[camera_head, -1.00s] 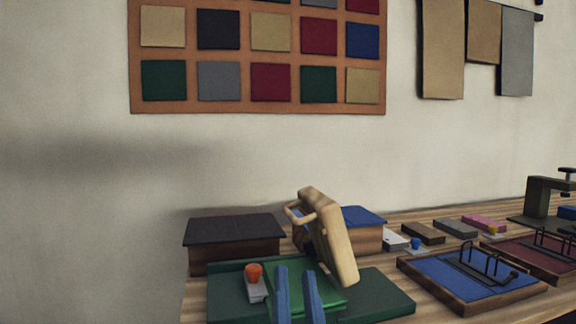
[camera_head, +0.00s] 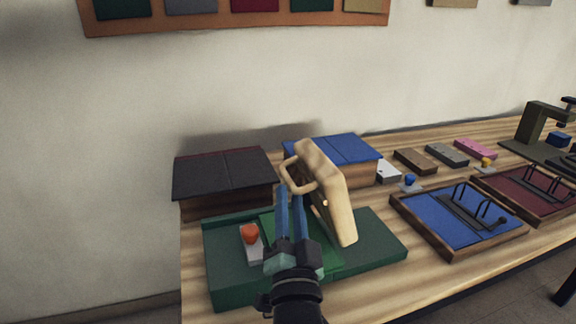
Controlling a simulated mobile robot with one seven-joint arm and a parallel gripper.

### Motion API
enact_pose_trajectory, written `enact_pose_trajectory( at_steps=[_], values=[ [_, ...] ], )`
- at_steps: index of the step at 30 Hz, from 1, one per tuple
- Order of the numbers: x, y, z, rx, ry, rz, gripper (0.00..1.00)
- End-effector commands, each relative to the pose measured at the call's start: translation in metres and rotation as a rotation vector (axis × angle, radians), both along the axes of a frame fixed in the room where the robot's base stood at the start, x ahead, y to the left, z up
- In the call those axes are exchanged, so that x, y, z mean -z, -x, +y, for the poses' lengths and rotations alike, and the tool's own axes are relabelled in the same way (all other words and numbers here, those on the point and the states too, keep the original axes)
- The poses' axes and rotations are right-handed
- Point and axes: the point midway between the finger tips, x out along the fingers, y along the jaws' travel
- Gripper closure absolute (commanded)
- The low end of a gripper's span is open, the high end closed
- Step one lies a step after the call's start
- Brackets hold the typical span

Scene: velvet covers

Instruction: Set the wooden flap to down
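The wooden flap (camera_head: 330,198) is a pale tan panel standing steeply tilted on the green base (camera_head: 372,236). A loop handle (camera_head: 290,182) sticks out from its upper left side. My gripper (camera_head: 292,194) reaches up from below with two blue fingers, their tips at the handle. The fingers show a gap between them, so it looks open. I cannot tell whether the tips touch the handle or straddle it. The flap's hinge and part of the base are hidden behind the flap and gripper.
An orange-red knob (camera_head: 250,233) on a grey block sits left of the fingers. A black-topped box (camera_head: 225,175) and a blue-topped box (camera_head: 340,148) stand behind. A blue tray (camera_head: 455,213) with a wire rack lies to the right. The front wooden tabletop is bare.

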Motion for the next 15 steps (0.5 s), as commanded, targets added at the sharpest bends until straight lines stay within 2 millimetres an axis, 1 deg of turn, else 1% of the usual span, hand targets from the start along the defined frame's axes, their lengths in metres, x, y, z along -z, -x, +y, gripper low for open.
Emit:
enact_pose_trajectory(
  at_steps=[1,6,10,15],
  values=[
    [-0.008,-0.01,0.002,-0.002,0.003,-0.003,0.72],
    [-0.013,-0.035,0.003,-0.002,0.001,-0.001,0.72],
    [-0.016,-0.047,0.003,-0.001,0.001,-0.002,0.72],
    [-0.018,-0.053,0.003,-0.001,0.001,-0.002,0.72]
  ],
)
